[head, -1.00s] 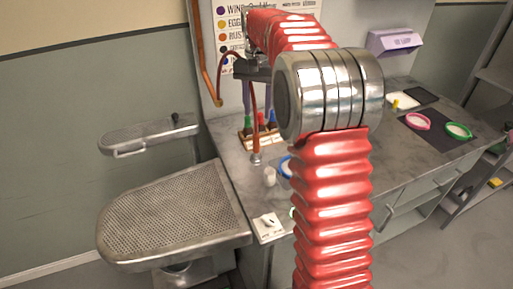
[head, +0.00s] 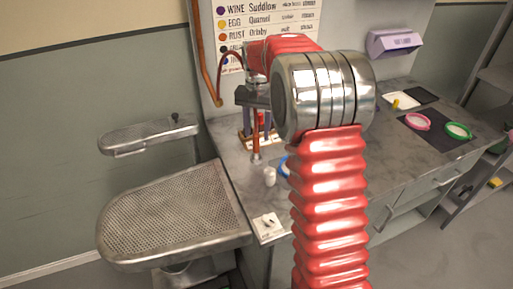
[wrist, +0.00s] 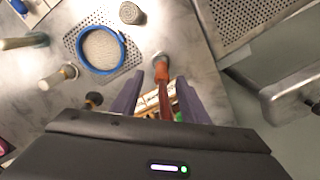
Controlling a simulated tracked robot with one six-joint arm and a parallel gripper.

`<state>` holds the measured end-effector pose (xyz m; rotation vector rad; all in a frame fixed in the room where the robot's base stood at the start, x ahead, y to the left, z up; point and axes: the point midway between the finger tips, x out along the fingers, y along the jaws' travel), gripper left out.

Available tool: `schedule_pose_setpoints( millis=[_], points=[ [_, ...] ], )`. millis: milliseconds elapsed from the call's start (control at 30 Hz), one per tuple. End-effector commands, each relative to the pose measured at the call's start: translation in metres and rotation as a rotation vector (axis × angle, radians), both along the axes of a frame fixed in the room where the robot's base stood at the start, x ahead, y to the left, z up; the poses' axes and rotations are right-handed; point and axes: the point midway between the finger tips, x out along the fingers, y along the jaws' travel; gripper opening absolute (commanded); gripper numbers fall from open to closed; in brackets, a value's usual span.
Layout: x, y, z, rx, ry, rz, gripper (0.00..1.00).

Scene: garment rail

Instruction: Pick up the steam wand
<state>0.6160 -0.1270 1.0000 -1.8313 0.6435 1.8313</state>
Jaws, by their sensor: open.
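The steam wand (head: 256,146) stands upright on the counter behind the ironing board, with an orange-brown grip and a small round metal foot. In the wrist view the steam wand (wrist: 162,70) lies between my fingers, toward their tips, with its red-brown hose running back between them. My gripper (wrist: 160,80) is open, with one purple finger on each side of the wand. A gap shows on both sides. In the head view my gripper (head: 257,132) points down around the upper part of the wand, and my wrist partly hides it.
A perforated board (head: 170,215) and a smaller sleeve board (head: 150,135) stand at left. Pink (head: 417,121) and green (head: 459,131) rings lie at right.

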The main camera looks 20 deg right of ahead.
Motion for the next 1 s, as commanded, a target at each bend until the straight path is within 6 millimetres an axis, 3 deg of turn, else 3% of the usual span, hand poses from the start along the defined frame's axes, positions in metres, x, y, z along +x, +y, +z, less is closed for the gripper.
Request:
schedule_pose_setpoints(
  millis=[267, 600, 1000],
  points=[
    [0.000, 0.001, -0.008, 0.000, 0.002, 0.000, 0.41],
    [0.001, 0.003, -0.048, 0.000, 0.001, -0.001, 0.41],
    [0.001, 0.003, -0.052, 0.000, 0.000, -0.001, 0.41]
  ],
)
